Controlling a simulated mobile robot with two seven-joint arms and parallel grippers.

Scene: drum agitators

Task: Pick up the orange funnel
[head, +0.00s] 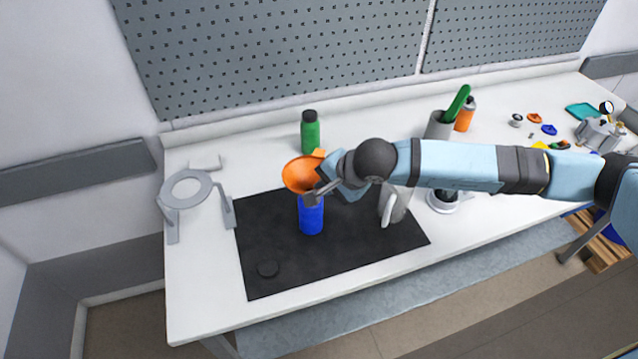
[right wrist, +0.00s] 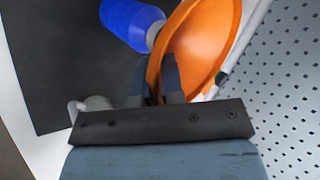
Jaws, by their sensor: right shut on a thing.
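The orange funnel (head: 300,173) is a wide cone seen just above the blue bottle (head: 311,215) in the head view. My right gripper (head: 316,186) is shut on the funnel's rim from the right side. In the right wrist view the funnel (right wrist: 207,45) has its rim between the two fingers (right wrist: 157,82). The blue bottle (right wrist: 128,20) shows beside the funnel there. I cannot tell whether the funnel's spout touches the bottle or sits in it. My left gripper is not in view.
A green bottle (head: 310,133) stands behind the funnel. A grey ring stand (head: 187,187) is at left. A white-handled jug (head: 396,207) is at right.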

